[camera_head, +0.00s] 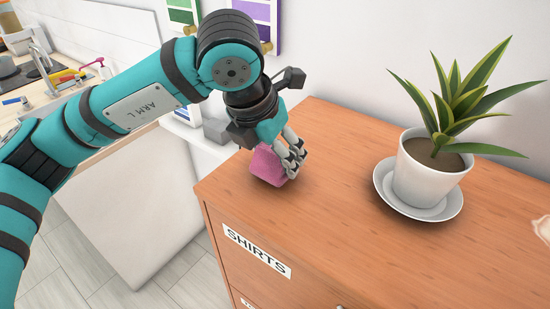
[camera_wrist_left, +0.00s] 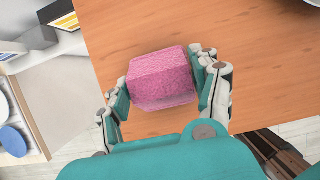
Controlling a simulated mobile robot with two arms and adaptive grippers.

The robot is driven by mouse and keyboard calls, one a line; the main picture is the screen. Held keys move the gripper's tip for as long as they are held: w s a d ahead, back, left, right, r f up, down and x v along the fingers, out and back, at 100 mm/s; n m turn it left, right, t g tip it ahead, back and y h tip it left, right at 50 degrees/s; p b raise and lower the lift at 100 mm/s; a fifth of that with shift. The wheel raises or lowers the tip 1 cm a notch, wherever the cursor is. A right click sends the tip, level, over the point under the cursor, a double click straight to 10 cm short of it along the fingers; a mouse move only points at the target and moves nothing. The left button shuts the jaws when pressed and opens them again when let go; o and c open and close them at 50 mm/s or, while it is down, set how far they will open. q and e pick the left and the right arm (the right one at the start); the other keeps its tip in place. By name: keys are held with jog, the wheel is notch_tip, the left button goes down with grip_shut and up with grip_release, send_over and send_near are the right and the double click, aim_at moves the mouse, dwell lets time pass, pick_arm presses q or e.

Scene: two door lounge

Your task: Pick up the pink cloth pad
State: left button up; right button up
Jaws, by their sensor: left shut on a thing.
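The pink cloth pad (camera_head: 268,165) is at the left part of the wooden dresser top (camera_head: 325,190). My left gripper (camera_head: 290,163) comes down from above and is shut on the pad. In the left wrist view the pad (camera_wrist_left: 162,78) sits between the two fingers of the gripper (camera_wrist_left: 164,92), with a finger against each side. I cannot tell whether the pad still touches the dresser top. The gripper hides part of the pad in the head view. My right gripper is not in view.
A potted plant (camera_head: 425,165) stands on a white saucer (camera_head: 445,209) to the right on the dresser. A label reading SHIRTS (camera_head: 256,250) is on the dresser front. The dresser top between pad and saucer is clear. A counter with a sink (camera_head: 48,85) is at the left.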

pick_arm(q)
notch_tip(320, 180, up, 2)
jog(key=shift+r+b, duration=0.1)
jog(key=shift+b, duration=0.6)
jog(key=s+b, duration=0.2)
jog(key=s, duration=0.3)
jog(key=s+d+r+b, duration=0.1)
jog(key=s, duration=0.3)
jog(key=s+b, duration=0.2)
jog(key=s, duration=0.3)
jog(key=shift+s+d+r+b, duration=0.2)
jog(key=shift+s+d+b, duration=0.15)
jog(key=shift+d, duration=0.05)
jog(key=shift+s+r, duration=0.15)
jog(key=shift+s, duration=0.55)
jog(key=o, duration=0.5)
jog(key=c, duration=0.4)
jog(key=shift+c, duration=0.2)
